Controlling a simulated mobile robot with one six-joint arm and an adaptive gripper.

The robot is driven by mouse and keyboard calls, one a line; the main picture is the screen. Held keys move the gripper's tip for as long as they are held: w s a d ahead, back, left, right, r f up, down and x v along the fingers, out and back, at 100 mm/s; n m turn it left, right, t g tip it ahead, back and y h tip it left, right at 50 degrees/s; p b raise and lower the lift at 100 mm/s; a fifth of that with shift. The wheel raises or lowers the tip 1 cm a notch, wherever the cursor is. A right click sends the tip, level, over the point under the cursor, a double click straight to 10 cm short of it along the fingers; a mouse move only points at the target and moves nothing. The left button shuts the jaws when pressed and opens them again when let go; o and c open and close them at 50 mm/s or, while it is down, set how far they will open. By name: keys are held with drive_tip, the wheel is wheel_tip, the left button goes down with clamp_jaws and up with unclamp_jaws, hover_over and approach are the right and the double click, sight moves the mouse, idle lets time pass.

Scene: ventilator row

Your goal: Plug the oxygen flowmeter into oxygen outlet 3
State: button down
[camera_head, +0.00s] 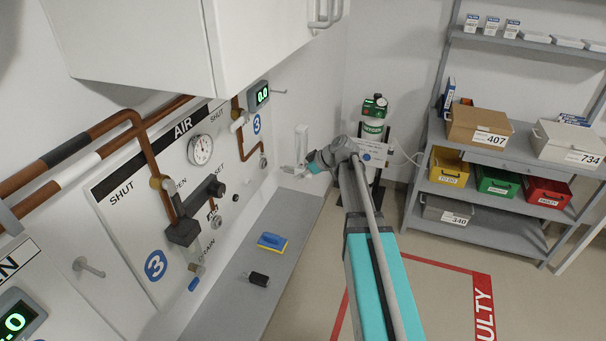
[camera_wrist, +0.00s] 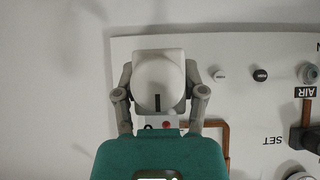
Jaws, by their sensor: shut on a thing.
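The flowmeter (camera_head: 301,142) shows in the head view as a pale upright tube close to the wall at the panel's right end. My gripper (camera_head: 298,169) is around its lower part. In the wrist view the two fingers clasp a white rounded body with a dark slot, the flowmeter (camera_wrist: 158,82), from both sides. Behind it is the white panel, with a small pale round fitting (camera_wrist: 219,75) and a black one (camera_wrist: 260,75) to the right. Their labels are too small to read, so I cannot tell which is oxygen outlet 3. The flowmeter's plug end is hidden.
Copper pipes (camera_head: 248,150), a gauge (camera_head: 201,149) and a black valve block (camera_head: 185,232) stand out from the panel. A blue-yellow sponge (camera_head: 272,241) and a dark object (camera_head: 259,279) lie on the grey ledge (camera_head: 290,222). A cylinder stand and shelf are at right.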

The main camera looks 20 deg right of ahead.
sight(288, 169)
drive_tip(key=shift+w+a, duration=0.65)
drive_tip(key=shift+a, duration=0.25)
drive_tip(key=shift+w+a, duration=0.65)
drive_tip(key=shift+a, duration=0.2)
drive_tip(key=shift+w+a, duration=0.1)
drive_tip(key=shift+a, duration=0.1)
drive_tip(key=shift+w+a+r, duration=0.1)
drive_tip(key=shift+w+a, duration=0.65)
drive_tip(key=shift+a, duration=0.2)
idle(1.5)
drive_tip(key=shift+c, duration=0.4)
unclamp_jaws()
drive_tip(key=shift+s+d, duration=0.1)
drive_tip(key=shift+s, duration=0.05)
